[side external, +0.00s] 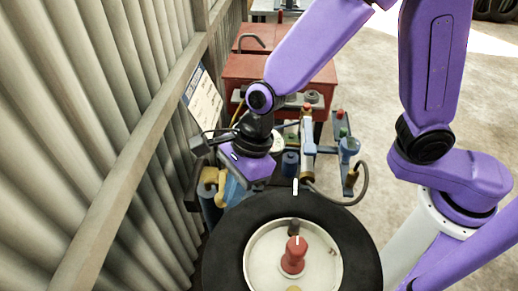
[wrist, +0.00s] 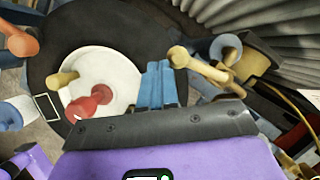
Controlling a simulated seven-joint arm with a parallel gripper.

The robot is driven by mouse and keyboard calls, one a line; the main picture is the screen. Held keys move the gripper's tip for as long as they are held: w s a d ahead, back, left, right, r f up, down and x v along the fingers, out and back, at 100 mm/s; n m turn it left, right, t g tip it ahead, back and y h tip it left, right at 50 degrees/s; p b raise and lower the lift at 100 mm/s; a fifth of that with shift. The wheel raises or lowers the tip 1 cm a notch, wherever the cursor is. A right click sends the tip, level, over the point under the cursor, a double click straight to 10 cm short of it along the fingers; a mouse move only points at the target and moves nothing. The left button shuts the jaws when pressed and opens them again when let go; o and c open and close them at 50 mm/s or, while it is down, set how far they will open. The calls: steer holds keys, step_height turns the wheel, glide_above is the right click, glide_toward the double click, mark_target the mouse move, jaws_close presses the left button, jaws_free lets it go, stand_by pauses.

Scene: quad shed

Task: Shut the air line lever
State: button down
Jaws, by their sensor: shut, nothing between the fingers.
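A yellow lever-like part (wrist: 205,68) with a round knob end lies just right of my fingertips in the wrist view. It is probably the air line lever, but I cannot be sure. In the side view a yellow part (side external: 209,180) shows beside the wall, left of my gripper. My gripper (wrist: 158,66) has blue fingers, which are together and empty. In the side view its purple hand (side external: 255,168) points down and left, with the fingers (side external: 233,190) close to the yellow part. I cannot tell whether they touch.
A black round tyre-like ring (side external: 230,235) with a pale centre stands in front, bearing a red knob (side external: 293,256). A red cabinet (side external: 255,72) and pipe fittings (side external: 307,145) are behind. The corrugated wall (side external: 90,120) and its rail close off the left. Floor is open at right.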

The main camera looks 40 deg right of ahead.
steer(key=shift+w+a, duration=0.1)
steer(key=shift+a, duration=0.35)
stand_by(0.5)
steer(key=s+d+r, duration=0.4)
steer(key=s+r, duration=0.2)
steer(key=r, duration=0.3)
steer(key=shift+d+r, duration=0.25)
steer(key=shift+r, duration=0.05)
stand_by(0.4)
